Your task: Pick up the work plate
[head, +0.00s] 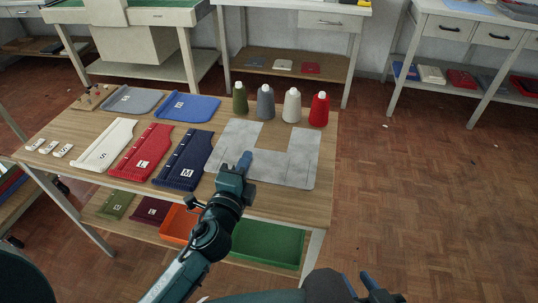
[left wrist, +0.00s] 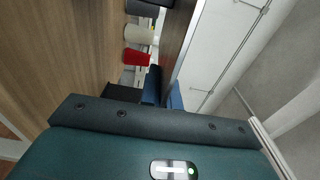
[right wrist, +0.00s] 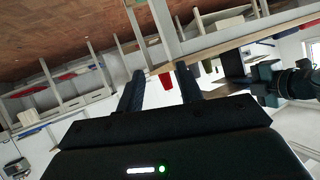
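The work plate (head: 295,168) is a flat light-grey U-shape over the right part of the wooden table (head: 322,207). My left gripper (head: 244,163) is at its front edge, left of the middle. One finger shows above the plate in the head view; the other is hidden. In the left wrist view the fingers (left wrist: 164,91) stand close together with the plate's thin edge (left wrist: 185,42) between them. The plate looks level and raised, with bare tabletop beside it. My right gripper (head: 365,285) is open and empty, low in front of the table's right side.
Green, grey, white and red spools (head: 319,110) stand behind the plate. White, red and navy lettered panels (head: 183,160) lie to its left. Grey and blue panels (head: 188,107) lie farther back. Orange and green trays (head: 267,243) sit on the lower shelf. The floor right of the table is clear.

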